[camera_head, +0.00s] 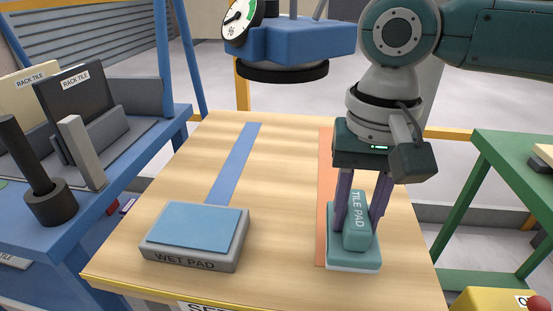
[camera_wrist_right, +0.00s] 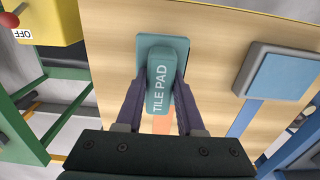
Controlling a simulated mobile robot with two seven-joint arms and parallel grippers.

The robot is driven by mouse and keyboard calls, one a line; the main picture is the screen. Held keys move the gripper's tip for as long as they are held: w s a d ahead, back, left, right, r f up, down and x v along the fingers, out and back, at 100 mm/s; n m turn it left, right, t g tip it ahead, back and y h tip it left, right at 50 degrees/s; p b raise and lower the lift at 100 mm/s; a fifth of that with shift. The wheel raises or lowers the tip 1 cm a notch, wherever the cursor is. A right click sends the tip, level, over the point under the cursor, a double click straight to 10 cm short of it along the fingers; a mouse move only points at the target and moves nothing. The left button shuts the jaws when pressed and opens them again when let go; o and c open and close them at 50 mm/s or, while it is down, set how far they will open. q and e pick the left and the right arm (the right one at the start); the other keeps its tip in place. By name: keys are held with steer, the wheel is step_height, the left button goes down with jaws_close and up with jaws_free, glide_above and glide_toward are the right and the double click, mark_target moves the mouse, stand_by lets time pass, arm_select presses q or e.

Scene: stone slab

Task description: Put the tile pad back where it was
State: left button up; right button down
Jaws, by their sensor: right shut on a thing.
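The tile pad (camera_head: 356,222) is a teal block with a raised handle lettered TILE PAD and a pale layer at its bottom. In the head view it is at the right front of the wooden table (camera_head: 285,220), over the end of an orange strip (camera_head: 322,200). My right gripper (camera_head: 361,225) points down and is shut on the pad's handle, one finger on each side. The right wrist view also shows the tile pad (camera_wrist_right: 164,85) between the fingers. I cannot tell whether its base touches the table. My left gripper is not in view.
A grey WET PAD tray (camera_head: 195,259) with a blue top sits at the left front of the table. A blue strip (camera_head: 235,160) runs behind it. A blue device with a gauge (camera_head: 285,45) hangs over the back. Tile racks (camera_head: 75,110) stand left; a green table (camera_head: 510,190) stands right.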

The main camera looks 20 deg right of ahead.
step_height(320, 180, down, 3)
steer(key=shift+f+b, duration=0.1)
steer(key=shift+b, duration=0.35)
steer(key=shift+f, duration=0.1)
steer(key=shift+f, duration=0.15)
steer(key=c, duration=0.5)
jaws_free()
